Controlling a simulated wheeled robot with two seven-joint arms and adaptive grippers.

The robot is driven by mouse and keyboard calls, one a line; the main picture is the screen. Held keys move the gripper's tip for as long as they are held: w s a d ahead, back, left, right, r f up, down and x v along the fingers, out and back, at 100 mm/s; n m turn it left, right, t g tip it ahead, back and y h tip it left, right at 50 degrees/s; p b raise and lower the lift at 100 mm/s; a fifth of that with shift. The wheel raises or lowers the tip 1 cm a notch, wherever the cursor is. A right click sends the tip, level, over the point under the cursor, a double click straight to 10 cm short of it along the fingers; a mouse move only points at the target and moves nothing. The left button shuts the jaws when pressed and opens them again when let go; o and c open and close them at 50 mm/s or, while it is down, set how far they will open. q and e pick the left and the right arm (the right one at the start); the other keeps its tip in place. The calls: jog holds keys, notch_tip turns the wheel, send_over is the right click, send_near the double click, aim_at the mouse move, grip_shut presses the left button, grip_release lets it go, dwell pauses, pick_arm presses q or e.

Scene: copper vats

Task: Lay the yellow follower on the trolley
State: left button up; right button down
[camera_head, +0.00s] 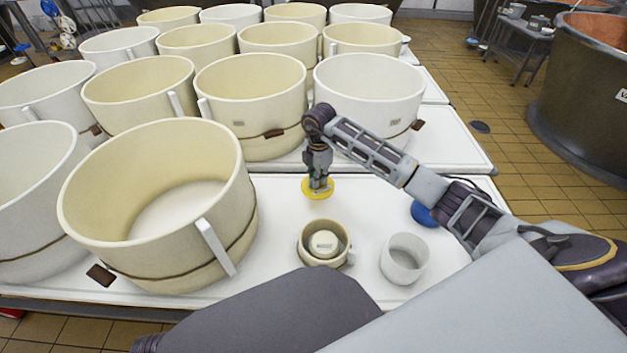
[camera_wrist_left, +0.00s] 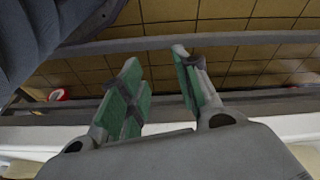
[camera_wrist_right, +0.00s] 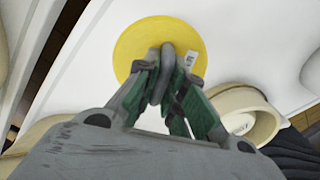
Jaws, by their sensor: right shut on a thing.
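The yellow follower (camera_head: 318,192) is a flat round disc with a grey handle in its middle. It also shows in the right wrist view (camera_wrist_right: 140,45), with a small white label on it. My right gripper (camera_head: 318,180) is shut on the follower's handle, and the disc is level over the white trolley top (camera_head: 290,190). I cannot tell whether the disc touches the top. My left gripper (camera_wrist_left: 160,75) is open and empty, over the trolley's edge and the tiled floor; it is not visible in the head view.
Near the follower stand a small cream mould (camera_head: 309,246) with a pale piece inside and a small white mould (camera_head: 404,259). A blue disc (camera_head: 424,213) lies to the right. A large cream mould (camera_head: 160,200) stands to the left, with several more moulds behind.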

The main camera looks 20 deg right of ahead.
pick_arm(q)
jog(key=shift+r, duration=0.7)
pick_arm(e)
jog(key=shift+w+d+f, duration=0.2)
jog(key=shift+w, duration=0.15)
pick_arm(q)
jog(key=shift+r+b, duration=0.1)
jog(key=shift+b, duration=0.2)
pick_arm(e)
jog(key=shift+f, duration=0.15)
